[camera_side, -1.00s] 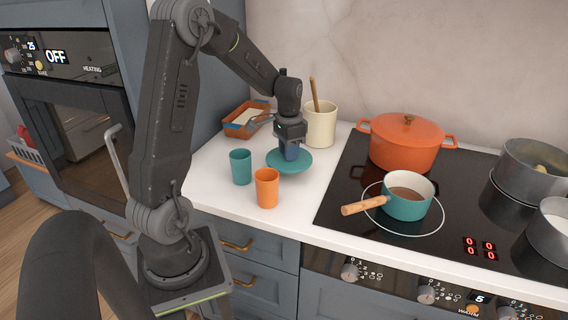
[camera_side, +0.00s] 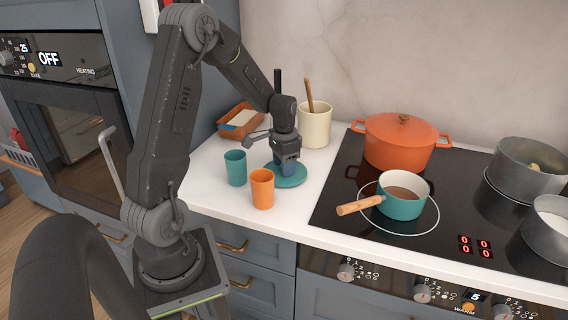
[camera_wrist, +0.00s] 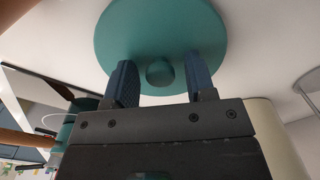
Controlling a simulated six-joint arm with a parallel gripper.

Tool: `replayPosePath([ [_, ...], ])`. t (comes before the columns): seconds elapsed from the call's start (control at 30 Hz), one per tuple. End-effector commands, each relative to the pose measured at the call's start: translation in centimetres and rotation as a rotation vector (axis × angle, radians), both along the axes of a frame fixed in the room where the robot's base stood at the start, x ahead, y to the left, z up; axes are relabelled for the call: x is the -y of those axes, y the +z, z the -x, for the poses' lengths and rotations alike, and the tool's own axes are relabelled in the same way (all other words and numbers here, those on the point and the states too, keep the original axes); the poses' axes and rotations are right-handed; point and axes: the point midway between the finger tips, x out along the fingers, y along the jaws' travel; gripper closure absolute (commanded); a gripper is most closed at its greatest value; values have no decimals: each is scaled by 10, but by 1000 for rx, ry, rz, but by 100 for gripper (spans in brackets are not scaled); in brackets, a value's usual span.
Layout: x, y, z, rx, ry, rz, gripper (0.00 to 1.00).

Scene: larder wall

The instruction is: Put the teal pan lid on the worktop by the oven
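The teal pan lid (camera_side: 297,180) looks flat on the white worktop (camera_side: 295,205), left of the hob and behind the orange cup. The wrist view shows the lid (camera_wrist: 190,25) from above with its round teal knob (camera_wrist: 160,73). My gripper (camera_side: 285,167) is down over the lid in the side view. In the wrist view, the blue fingers of my gripper (camera_wrist: 160,64) stand apart on either side of the knob, with a gap at each side. The lid's underside is hidden.
A teal cup (camera_side: 235,168) and an orange cup (camera_side: 262,189) stand close in front. A cream crock (camera_side: 315,128) and an orange tray (camera_side: 238,122) stand behind. The hob (camera_side: 340,225) bears an orange pot (camera_side: 400,148) and a teal saucepan (camera_side: 403,205).

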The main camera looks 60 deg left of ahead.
Motion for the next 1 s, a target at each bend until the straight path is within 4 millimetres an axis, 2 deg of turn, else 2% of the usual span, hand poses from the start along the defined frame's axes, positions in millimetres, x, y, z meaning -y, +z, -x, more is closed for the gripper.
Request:
replayPosePath([
  [0.27,0,1,0,1,0,-1,46],
  [0.37,0,7,-1,3,0,-2,46],
  [0.47,-1,21,-1,5,0,-4,46],
  [0.8,0,91,-1,4,0,-3,46],
  [1.0,0,117,-1,3,0,-2,46],
])
